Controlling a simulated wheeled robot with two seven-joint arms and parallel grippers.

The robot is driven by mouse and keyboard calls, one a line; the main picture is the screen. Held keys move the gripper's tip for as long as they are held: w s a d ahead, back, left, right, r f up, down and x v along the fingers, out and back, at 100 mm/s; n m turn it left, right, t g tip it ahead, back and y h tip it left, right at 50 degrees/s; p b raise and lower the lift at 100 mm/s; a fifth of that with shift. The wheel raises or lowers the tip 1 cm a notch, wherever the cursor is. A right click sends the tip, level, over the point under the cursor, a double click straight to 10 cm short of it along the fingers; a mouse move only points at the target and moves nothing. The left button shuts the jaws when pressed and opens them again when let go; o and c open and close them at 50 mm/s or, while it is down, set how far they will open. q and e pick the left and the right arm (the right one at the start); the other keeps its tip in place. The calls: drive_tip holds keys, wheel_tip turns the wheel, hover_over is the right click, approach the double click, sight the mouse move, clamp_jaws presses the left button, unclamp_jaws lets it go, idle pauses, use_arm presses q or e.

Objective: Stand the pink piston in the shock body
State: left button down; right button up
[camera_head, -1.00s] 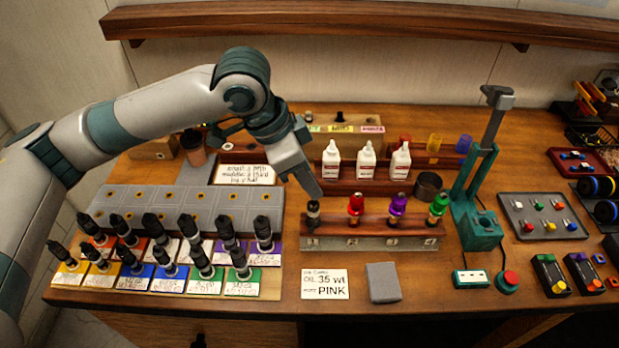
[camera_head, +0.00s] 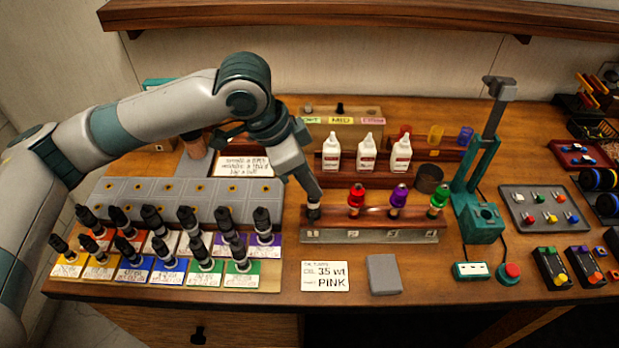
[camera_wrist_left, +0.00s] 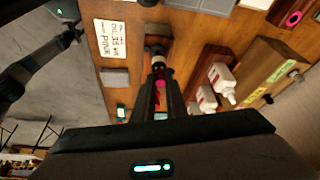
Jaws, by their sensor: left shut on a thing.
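My left gripper (camera_head: 315,196) is shut, with its tips right over the shock body (camera_head: 313,213) in the leftmost place of the wooden stand (camera_head: 375,236). In the left wrist view the fingers (camera_wrist_left: 158,78) point at the pale top of the dark shock body (camera_wrist_left: 157,50). A small pink patch (camera_wrist_left: 160,84) shows between the fingers and seems to be the pink piston. The fingers hide most of it, so I cannot tell whether it is inside the body. My right gripper is not in view.
Red (camera_head: 356,198), purple (camera_head: 398,196) and green (camera_head: 438,200) shocks stand to the right in the same stand. White bottles (camera_head: 366,156) are behind. A card (camera_head: 325,276) reading "PINK" and a grey pad (camera_head: 383,274) lie in front. A teal press (camera_head: 482,220) stands right.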

use_arm(q)
drive_tip(key=shift+f, duration=0.5)
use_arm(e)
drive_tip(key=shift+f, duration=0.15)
use_arm(q)
drive_tip(key=c, duration=1.7)
unclamp_jaws()
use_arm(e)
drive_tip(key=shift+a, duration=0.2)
use_arm(q)
drive_tip(key=shift+r, duration=0.15)
drive_tip(key=b+v, duration=0.3)
drive_tip(key=v, duration=1.4)
drive_tip(key=shift+a, duration=0.15)
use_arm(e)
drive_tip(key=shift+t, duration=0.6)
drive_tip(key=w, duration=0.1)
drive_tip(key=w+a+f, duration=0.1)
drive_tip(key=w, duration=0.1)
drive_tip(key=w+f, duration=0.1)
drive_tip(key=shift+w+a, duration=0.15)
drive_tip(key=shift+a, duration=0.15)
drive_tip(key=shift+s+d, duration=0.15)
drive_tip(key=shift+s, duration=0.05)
use_arm(q)
drive_tip(key=shift+r, duration=0.1)
